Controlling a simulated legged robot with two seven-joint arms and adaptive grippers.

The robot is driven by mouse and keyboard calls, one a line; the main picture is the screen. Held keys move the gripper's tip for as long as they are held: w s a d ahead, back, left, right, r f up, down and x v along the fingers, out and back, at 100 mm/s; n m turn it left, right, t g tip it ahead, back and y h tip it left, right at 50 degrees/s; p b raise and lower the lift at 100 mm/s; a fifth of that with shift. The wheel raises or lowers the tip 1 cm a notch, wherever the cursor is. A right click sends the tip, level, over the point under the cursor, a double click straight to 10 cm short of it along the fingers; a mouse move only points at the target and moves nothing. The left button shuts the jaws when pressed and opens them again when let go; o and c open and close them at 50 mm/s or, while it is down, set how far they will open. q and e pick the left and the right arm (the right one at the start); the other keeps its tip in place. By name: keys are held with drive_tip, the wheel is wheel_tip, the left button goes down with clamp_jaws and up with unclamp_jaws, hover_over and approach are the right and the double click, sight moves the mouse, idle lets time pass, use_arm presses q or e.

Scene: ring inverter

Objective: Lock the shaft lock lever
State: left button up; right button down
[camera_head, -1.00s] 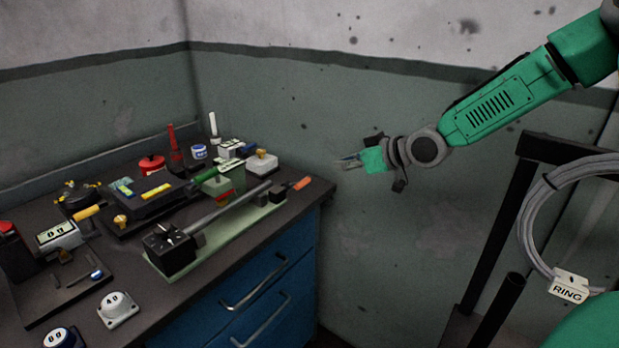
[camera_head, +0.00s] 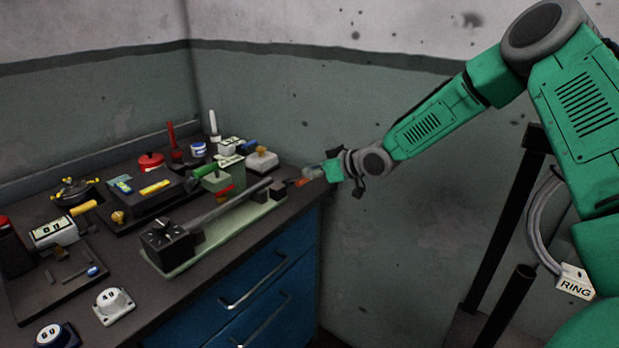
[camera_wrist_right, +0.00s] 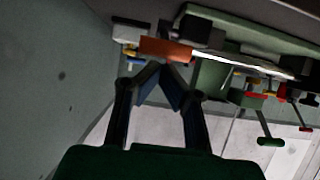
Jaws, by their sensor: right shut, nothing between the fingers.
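The lever with an orange end (camera_head: 299,182) is at the right end of a long grey shaft (camera_head: 232,206), near the bench's right edge. The shaft lies along a pale green base (camera_head: 222,238) with a black block (camera_head: 165,243) at its left end. My right gripper (camera_head: 309,173) is shut and empty, beside the orange end in the head view. In the right wrist view the orange end (camera_wrist_right: 165,49) is just beyond my closed fingertips (camera_wrist_right: 158,67); I cannot tell whether they touch. My left gripper is not in view.
The dark bench has blue drawers (camera_head: 262,290) below. Behind the shaft stand a green-handled device (camera_head: 213,178), a red pot (camera_head: 151,162) and several small fixtures.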

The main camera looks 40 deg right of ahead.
drive_tip(key=shift+w+a+f, duration=0.1)
drive_tip(key=shift+f, duration=0.25)
